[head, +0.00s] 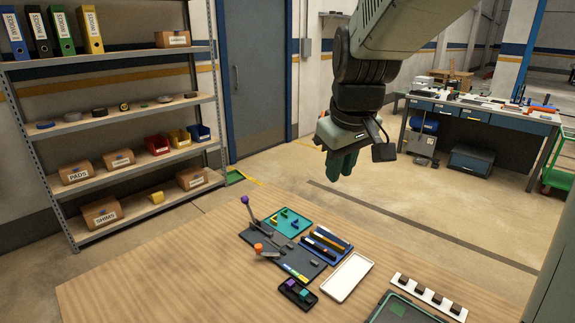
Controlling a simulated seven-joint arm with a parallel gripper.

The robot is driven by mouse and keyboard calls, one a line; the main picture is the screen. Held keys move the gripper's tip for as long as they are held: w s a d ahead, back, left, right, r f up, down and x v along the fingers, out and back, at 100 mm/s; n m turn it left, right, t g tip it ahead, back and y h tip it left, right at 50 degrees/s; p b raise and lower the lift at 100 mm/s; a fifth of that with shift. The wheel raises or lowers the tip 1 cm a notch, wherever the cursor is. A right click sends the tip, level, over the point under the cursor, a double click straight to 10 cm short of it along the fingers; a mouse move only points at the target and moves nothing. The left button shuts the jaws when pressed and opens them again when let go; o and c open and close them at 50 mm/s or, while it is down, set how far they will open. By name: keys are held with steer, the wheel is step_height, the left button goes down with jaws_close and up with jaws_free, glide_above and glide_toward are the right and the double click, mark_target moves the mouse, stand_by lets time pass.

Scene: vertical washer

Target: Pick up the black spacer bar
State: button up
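A blue tray (346,247) on the wooden table holds several long bars lying side by side. A black bar (320,248) lies along its front side, with a yellowish strip beside it; at this size I cannot tell for sure which dark bar is the black spacer bar. My gripper (341,176) hangs above and beyond the table's back edge, fingers pointing down, up and to the right of the blue tray and apart from everything. Its greenish fingers look close together, but their gap is not clear. I see nothing held in it.
A dark fixture plate (287,258) with purple-tipped and orange-tipped levers lies left of the blue tray. A teal tray (299,222) is behind it. A white tray (347,278), a white strip with dark blocks (428,297) and a small black holder (298,294) are nearer. The left tabletop is clear.

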steer(key=w+d+f+n+g+y, duration=0.1)
steer(key=w+d+f+n+y, duration=0.1)
steer(key=w+f, duration=1.2)
steer(key=n+y, duration=0.1)
steer(key=n, duration=0.1)
glide_toward(318, 246)
steer(key=x, duration=0.2)
steer(key=shift+w+a+f, duration=0.1)
steer(key=shift+a+f, duration=0.05)
steer(key=shift+f, duration=0.1)
steer(key=shift+x, duration=2.95)
jaws_close()
